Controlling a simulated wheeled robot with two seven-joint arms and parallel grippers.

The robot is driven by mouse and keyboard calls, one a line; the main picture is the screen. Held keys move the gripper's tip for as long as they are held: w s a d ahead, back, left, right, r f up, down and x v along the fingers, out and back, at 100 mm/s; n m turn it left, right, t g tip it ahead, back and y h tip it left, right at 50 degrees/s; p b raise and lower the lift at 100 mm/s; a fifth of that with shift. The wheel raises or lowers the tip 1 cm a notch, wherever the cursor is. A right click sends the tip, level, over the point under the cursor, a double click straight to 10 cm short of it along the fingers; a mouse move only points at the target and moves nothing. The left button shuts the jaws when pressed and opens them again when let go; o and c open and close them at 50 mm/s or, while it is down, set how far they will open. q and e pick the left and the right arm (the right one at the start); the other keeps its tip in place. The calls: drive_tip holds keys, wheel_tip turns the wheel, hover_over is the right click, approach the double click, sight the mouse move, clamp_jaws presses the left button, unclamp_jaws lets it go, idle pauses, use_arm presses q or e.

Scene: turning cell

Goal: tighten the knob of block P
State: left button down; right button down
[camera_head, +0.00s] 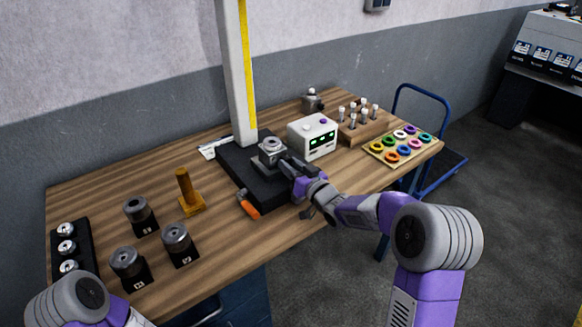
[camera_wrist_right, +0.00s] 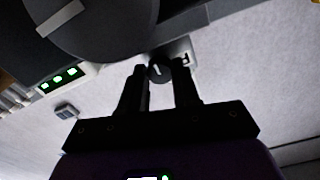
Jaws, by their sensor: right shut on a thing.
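A grey metal piece with a round top (camera_head: 272,146) sits on the black base plate (camera_head: 236,172) in the middle of the table. My right gripper (camera_head: 290,168) reaches it from the right. In the wrist view my right gripper (camera_wrist_right: 160,80) is shut on a small dark knob (camera_wrist_right: 159,70) with a white mark. Beside the knob is a pale plate (camera_wrist_right: 188,52) with a dark mark; I cannot read it surely as P. Three dark blocks with round grey tops stand at the left: one block (camera_head: 138,213), another (camera_head: 127,264) and a third (camera_head: 177,242). My left gripper is out of view.
A white box with a green display (camera_head: 313,136) stands behind my right gripper. A grey-white post (camera_head: 233,75) rises behind the base plate. An orange-handled tool (camera_head: 248,207) lies in front. A yellow-brown stand (camera_head: 188,190) is left. A tray of coloured rings (camera_head: 377,154) is right.

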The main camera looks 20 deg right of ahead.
drive_tip(key=c, duration=0.8)
unclamp_jaws()
drive_tip(key=v, duration=0.7)
drive_tip(key=shift+s+p, duration=0.3)
drive_tip(key=shift+p, duration=0.05)
drive_tip(key=shift+d, duration=0.1)
